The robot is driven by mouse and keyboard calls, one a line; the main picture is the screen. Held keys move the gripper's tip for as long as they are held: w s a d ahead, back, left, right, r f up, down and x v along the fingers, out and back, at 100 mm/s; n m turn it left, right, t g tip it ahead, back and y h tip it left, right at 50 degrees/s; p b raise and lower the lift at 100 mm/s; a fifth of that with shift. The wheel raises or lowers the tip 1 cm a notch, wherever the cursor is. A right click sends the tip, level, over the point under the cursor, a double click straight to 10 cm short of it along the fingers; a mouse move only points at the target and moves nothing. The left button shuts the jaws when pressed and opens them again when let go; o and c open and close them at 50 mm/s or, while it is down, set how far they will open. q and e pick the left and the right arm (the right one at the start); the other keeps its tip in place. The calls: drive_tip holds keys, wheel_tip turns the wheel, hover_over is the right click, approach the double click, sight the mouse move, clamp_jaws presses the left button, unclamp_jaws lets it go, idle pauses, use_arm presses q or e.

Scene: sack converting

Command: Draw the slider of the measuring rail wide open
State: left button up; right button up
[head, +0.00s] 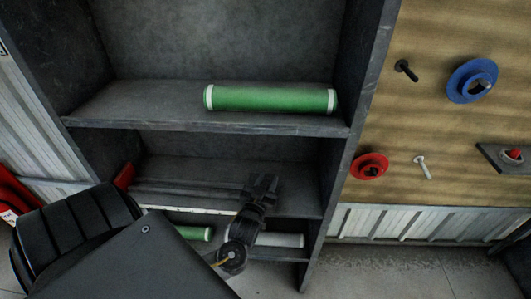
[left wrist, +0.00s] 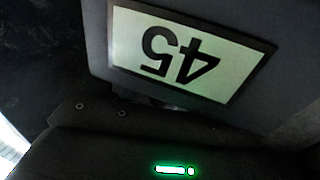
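The measuring rail appears as long dark bars (head: 195,188) lying across the middle shelf, with a pale strip (head: 185,209) below them along the front. A red block (head: 123,177) stands at their left end. My left gripper (head: 263,184) is at the right end of the bars, dark against the shelf. Whether it touches the rail and whether its fingers are parted cannot be made out. I cannot pick out the slider for certain. The left wrist view shows a pale plate marked 45 (left wrist: 185,50), upside down, and a small green light (left wrist: 174,170). My right gripper is not in view.
A green roll (head: 270,99) with white ends lies on the shelf above. A second green roll (head: 193,233) and a white roll (head: 280,240) lie below. The right side panel (head: 345,150) bounds the shelf. Red and blue discs hang on the board at right.

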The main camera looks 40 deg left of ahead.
use_arm(q)
drive_tip(key=o, duration=0.3)
drive_tip(key=shift+w, duration=0.15)
drive_tip(key=shift+s, duration=0.25)
drive_tip(key=shift+s+d+f, duration=0.15)
drive_tip(key=shift+s, duration=0.15)
drive_tip(key=b+v, duration=0.2)
drive_tip(key=v, duration=0.8)
drive_tip(key=shift+w, duration=0.1)
